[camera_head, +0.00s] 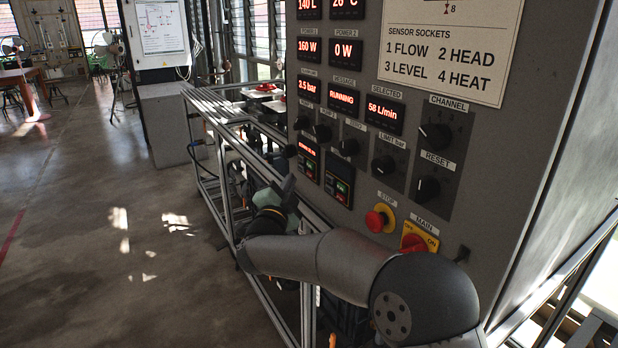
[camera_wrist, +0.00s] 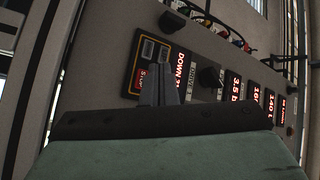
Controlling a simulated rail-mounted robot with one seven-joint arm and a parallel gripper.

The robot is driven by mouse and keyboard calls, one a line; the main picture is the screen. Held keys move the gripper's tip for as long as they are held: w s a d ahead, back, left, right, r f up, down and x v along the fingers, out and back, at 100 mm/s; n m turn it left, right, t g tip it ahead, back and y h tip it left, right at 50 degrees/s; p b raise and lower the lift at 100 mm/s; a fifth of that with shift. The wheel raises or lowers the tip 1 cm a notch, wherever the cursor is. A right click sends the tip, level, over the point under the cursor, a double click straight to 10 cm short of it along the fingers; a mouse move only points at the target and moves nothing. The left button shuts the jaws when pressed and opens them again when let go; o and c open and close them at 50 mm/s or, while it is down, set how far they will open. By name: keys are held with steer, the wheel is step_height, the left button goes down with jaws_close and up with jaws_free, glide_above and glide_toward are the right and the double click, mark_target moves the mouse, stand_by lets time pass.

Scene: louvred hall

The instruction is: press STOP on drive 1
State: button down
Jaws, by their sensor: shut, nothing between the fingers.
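Drive 1 (camera_head: 308,159) is the left of two small black drive units low on the grey control panel. Its red display is lit. In the wrist view a drive unit (camera_wrist: 150,52) fills the upper middle, with a lit red display (camera_wrist: 181,68) reading "DOWN", grey keys and a red STOP key (camera_wrist: 141,80). My gripper (camera_head: 287,188) is low in front of the panel, close to the drives. In the wrist view my gripper (camera_wrist: 158,70) is shut and empty, its fingertips overlapping the unit beside the STOP key. I cannot tell whether they touch it.
The second drive (camera_head: 339,180) sits right of drive 1. A red STOP mushroom button (camera_head: 380,218) and a red MAIN switch (camera_head: 413,243) are lower right, near my arm. Several black knobs (camera_head: 348,147) stick out above. A metal frame (camera_head: 225,150) runs along the left.

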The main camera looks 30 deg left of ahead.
steer(key=s, duration=0.1)
steer(key=s+a, duration=0.1)
steer(key=shift+s+a+b, duration=0.15)
steer(key=shift+s+b, duration=0.15)
stand_by(0.6)
